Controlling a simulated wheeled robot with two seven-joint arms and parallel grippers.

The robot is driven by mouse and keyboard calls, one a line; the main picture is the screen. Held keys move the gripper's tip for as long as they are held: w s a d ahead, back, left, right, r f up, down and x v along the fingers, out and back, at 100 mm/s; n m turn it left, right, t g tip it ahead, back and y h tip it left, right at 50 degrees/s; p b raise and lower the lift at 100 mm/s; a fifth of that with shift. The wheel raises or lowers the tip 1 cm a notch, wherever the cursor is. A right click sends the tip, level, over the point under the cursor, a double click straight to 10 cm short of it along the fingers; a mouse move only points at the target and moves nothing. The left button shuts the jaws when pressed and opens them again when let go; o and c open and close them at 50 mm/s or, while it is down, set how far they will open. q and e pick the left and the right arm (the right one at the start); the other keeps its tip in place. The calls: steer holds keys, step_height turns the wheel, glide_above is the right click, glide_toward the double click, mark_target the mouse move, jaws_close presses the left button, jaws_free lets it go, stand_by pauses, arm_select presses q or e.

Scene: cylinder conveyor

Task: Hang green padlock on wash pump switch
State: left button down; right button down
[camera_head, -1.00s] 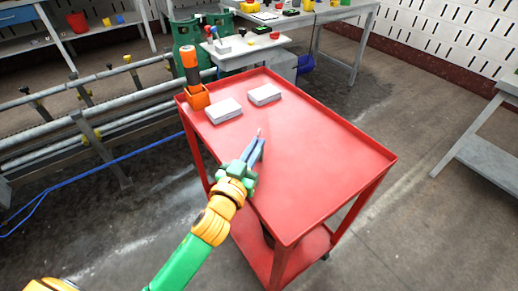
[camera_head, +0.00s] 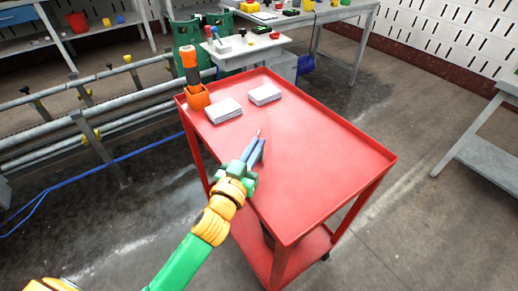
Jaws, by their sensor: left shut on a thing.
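My left gripper (camera_head: 257,147) reaches in over the near left part of the red cart's top (camera_head: 310,160). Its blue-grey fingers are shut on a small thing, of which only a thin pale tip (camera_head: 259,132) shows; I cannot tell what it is. I cannot make out a green padlock. I cannot tell which thing is the wash pump switch. My right gripper is not in view.
Two white boxes (camera_head: 224,110) (camera_head: 264,94) and an orange holder with a black and orange tool (camera_head: 193,75) stand on the cart's far left. Behind are a small white table (camera_head: 250,50), green gas cylinders (camera_head: 186,35) and a grey bench (camera_head: 345,12). Pipes run at left.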

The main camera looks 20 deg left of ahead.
arm_select(q)
step_height(320, 180, up, 4)
steer(key=shift+f+p, duration=0.2)
steer(key=shift+p, duration=0.6)
steer(key=s+a+r+p, duration=0.6)
steer(key=s+r+p, duration=0.3)
steer(key=s, duration=0.3)
steer(key=shift+s+r+p, duration=0.2)
steer(key=shift+s+p, duration=0.1)
steer(key=shift+p, duration=0.6)
